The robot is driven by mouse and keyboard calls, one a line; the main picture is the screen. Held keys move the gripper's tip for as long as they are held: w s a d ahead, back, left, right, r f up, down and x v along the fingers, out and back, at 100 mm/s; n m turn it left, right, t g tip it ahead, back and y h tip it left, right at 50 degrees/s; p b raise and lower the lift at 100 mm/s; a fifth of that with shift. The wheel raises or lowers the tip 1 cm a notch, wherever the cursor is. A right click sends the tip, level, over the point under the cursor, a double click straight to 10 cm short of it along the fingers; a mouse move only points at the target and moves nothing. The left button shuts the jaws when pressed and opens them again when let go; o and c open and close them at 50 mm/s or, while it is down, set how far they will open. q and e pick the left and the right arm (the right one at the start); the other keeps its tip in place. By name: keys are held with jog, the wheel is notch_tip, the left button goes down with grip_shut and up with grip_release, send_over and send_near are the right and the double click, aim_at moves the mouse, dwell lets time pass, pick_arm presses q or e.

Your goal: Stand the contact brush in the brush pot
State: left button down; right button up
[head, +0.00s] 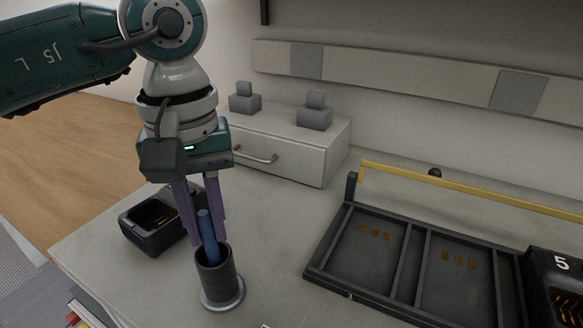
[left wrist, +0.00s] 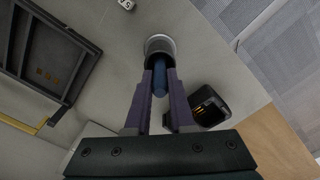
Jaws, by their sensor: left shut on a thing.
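The contact brush (head: 207,232) is a slim blue rod, slightly tilted, with its lower end inside the mouth of the brush pot. The brush pot (head: 216,284) is a dark grey cylinder on a pale round base, upright on the counter. My left gripper (head: 206,238) points down above the pot, its purple fingers shut on the brush. In the left wrist view the brush (left wrist: 160,82) lies between the fingers, with the pot (left wrist: 159,45) just beyond the fingertips. The brush's lower tip is hidden in the pot. My right gripper is not in view.
A black charger (head: 153,222) stands behind and left of the pot, close to the gripper. A dark divided tray (head: 345,287) with a yellow bar (head: 460,190) is on the right. A white drawer unit (head: 300,158) stands behind. Counter between pot and tray is clear.

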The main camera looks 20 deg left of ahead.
pick_arm(q)
jog(key=shift+f, duration=0.2)
jog(key=c, duration=0.8)
grip_release()
jog(key=shift+r, duration=0.1)
